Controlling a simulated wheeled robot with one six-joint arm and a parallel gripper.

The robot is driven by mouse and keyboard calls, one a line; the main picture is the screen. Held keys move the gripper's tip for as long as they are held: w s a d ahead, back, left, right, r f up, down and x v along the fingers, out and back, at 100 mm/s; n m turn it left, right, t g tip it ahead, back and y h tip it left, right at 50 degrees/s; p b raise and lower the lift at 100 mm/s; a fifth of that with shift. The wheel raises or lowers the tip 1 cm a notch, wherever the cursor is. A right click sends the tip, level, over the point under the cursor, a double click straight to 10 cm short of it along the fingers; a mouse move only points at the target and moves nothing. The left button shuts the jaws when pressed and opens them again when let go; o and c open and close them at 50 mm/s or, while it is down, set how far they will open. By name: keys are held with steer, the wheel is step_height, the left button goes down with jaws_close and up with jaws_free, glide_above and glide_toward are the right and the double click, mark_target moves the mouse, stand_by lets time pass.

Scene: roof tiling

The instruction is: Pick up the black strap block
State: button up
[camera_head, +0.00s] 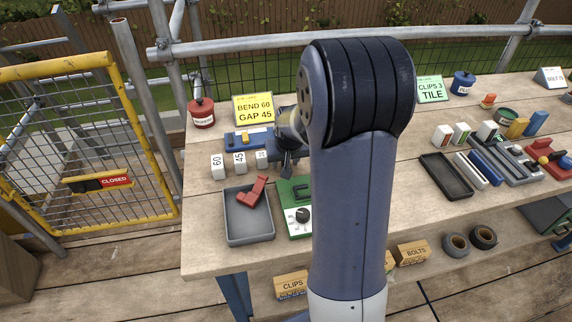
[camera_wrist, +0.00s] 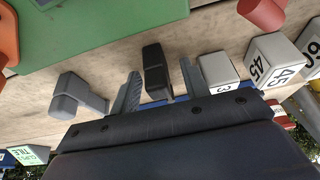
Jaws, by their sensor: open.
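The black strap block (camera_wrist: 153,66) stands on the wooden bench in the wrist view. My gripper (camera_wrist: 160,72) is open, with one grey finger on each side of the block. A small gap shows on both sides, so the fingers appear apart from it. In the head view my gripper (camera_head: 287,165) is low over the bench, partly hidden behind my arm. I cannot make out the black block there.
Close by are a white block (camera_wrist: 218,72), a 45 block (camera_wrist: 275,60) and a grey block (camera_wrist: 75,95). A green board (camera_wrist: 110,25) lies near. In the head view, a grey tray (camera_head: 238,226) holds a red piece (camera_head: 252,191). A black tray (camera_head: 446,177) is right.

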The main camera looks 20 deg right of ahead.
steer(key=shift+c, duration=0.4)
jaws_close()
